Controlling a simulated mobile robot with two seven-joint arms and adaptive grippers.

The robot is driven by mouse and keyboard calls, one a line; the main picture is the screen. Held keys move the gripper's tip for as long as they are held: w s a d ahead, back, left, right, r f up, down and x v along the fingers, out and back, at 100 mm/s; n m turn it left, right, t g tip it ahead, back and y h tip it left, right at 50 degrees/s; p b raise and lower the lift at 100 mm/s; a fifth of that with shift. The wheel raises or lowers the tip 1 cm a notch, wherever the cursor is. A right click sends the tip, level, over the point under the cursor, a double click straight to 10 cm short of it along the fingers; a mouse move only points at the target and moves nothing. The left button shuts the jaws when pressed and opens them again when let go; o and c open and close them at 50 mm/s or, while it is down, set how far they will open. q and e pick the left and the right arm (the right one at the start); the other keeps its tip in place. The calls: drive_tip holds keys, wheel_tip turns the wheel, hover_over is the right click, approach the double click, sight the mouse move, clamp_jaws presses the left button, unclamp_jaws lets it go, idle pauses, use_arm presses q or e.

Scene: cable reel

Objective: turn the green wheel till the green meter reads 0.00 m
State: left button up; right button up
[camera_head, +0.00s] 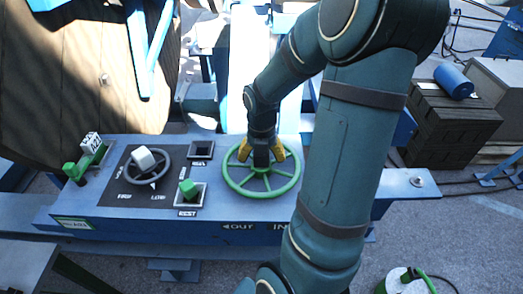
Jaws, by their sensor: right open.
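The green wheel (239,187) lies flat on the blue console, a spoked ring with a hub. My right gripper (261,153) points down over the wheel from the far side, its yellow fingers spread to either side of the hub. Whether the fingers touch the wheel I cannot tell. My right arm crosses the middle of the view and passes close to the wheel's right side. I cannot make out a green meter reading; a small green-edged plate (75,223) on the console's front left is too small to read. My left gripper is not in view.
The console (330,215) also bears a dial with a white knob (144,158), a green block (188,187) at a socket marked REST, an empty square socket (201,150), and a green handle (70,169) beside a white numbered block (91,143). A large wooden reel (60,80) stands behind left.

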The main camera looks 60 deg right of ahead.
wheel_tip(320, 180, up, 12)
idle(0.5)
drive_tip(key=shift+f, duration=0.1)
idle(0.5)
